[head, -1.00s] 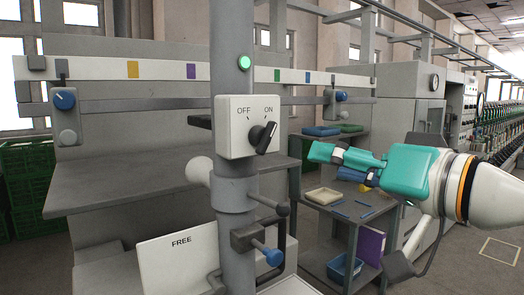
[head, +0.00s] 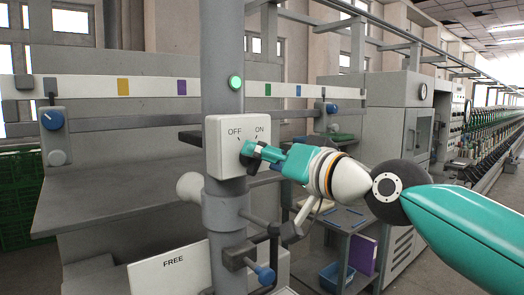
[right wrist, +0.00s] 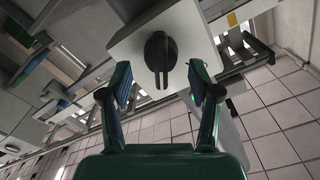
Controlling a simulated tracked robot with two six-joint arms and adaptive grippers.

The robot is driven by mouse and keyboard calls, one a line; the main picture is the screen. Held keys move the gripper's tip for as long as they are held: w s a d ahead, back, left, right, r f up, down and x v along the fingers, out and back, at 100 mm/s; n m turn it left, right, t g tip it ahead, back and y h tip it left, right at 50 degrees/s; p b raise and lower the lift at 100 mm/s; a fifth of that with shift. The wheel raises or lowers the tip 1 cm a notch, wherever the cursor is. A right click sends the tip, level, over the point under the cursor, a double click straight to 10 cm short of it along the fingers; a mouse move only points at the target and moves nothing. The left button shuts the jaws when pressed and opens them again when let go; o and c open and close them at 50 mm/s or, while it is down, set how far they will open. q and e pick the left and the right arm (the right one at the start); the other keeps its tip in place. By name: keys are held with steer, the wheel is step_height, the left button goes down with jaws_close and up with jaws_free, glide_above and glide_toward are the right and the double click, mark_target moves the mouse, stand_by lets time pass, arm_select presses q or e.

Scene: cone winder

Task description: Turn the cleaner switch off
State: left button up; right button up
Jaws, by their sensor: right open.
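The cleaner switch is a pale box (head: 217,163) on a grey post, marked OFF on the left and ON on the right. Its black knob (right wrist: 160,50) shows clearly in the right wrist view. In the head view the knob is mostly hidden by my right gripper (head: 250,151), so its setting cannot be read there. In the right wrist view my right gripper (right wrist: 160,86) is open, with one finger on each side of the knob's lower end and gaps between. My left gripper is not in view.
A lit green lamp (head: 235,82) sits on the post above the box. Below are a blue-ended clamp knob (head: 265,275) and a FREE sign (head: 170,275). A grey shelf (head: 110,200) lies left. A low rack with a blue bin (head: 331,276) stands right.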

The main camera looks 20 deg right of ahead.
steer(key=shift+x, duration=0.85)
steer(key=shift+c, duration=0.3)
steer(key=c, duration=1.1)
